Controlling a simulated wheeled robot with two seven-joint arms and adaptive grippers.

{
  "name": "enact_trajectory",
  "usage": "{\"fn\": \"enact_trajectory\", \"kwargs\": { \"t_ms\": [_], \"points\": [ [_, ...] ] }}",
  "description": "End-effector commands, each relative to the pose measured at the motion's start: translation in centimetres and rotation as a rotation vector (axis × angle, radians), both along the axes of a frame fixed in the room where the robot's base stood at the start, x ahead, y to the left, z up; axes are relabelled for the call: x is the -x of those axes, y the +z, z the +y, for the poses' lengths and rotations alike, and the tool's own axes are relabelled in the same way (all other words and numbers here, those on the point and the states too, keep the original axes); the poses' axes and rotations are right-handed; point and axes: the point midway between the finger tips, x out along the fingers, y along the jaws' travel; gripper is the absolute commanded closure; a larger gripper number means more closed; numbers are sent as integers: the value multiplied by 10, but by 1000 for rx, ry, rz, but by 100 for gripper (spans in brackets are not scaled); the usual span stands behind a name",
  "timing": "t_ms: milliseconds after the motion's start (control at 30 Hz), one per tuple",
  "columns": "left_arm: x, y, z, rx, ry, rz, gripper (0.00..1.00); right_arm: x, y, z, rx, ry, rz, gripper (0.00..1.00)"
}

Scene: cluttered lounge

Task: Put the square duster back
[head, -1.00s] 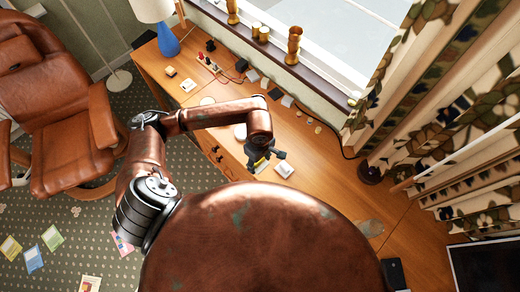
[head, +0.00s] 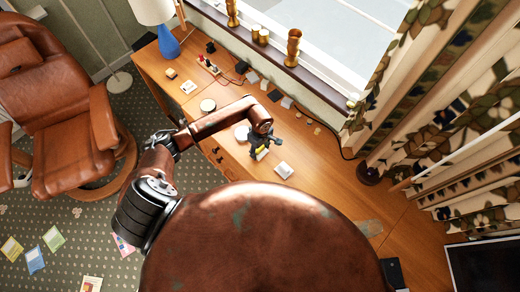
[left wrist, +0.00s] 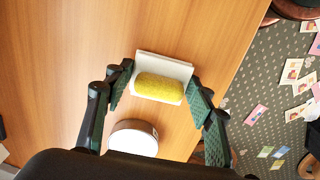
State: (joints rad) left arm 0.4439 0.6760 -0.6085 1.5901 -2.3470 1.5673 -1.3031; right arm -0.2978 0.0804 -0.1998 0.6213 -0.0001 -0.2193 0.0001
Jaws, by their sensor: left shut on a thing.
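My left gripper (head: 262,151) is shut on the square duster (head: 261,154), a small yellow and white block, above the desk. In the left wrist view the duster (left wrist: 159,88) shows a rounded yellow pad on a squarish white body, between the two green-padded fingers of the left gripper (left wrist: 163,91). I cannot tell how high above the desk it is. My right gripper is not in view.
The wooden desk (head: 330,190) runs below the window. A round white-topped tin (left wrist: 133,138) is near the gripper.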

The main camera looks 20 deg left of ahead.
Motion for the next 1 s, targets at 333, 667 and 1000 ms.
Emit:
{"fn": "enact_trajectory", "kwargs": {
  "t_ms": [333, 667, 1000],
  "points": [
    [-1, -5, 1, -2, 0, -2, 73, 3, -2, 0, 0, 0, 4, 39],
    [-1, -6, 0, -1, 0, -1, 33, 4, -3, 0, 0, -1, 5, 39],
    [0, -2, 0, 1, 1, -2, 33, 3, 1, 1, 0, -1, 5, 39]
  ]
}}
